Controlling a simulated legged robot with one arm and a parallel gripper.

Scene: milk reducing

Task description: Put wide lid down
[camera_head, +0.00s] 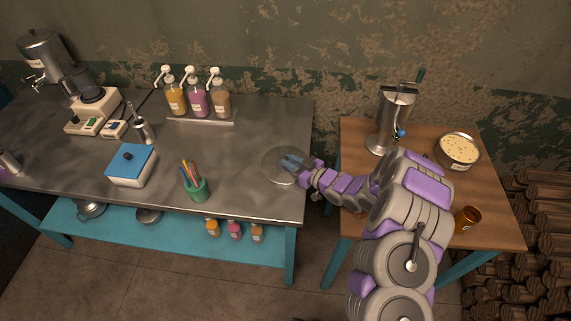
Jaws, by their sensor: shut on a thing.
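The wide lid (275,168) is a round, pale grey disc at the right end of the metal counter (240,150). It looks flat and low over the counter top; I cannot tell whether it touches the surface. My gripper (291,162) reaches in from the right and is shut on the lid near its middle. The gripper hides part of the lid's right side, including any knob.
A green cup of pencils (197,188) and a blue-lidded box (131,165) stand left of the lid. Pump bottles (196,98) stand behind on a tray. On the wooden table (428,185) are a metal dispenser (391,120), a round pot (457,152) and an amber cup (467,220).

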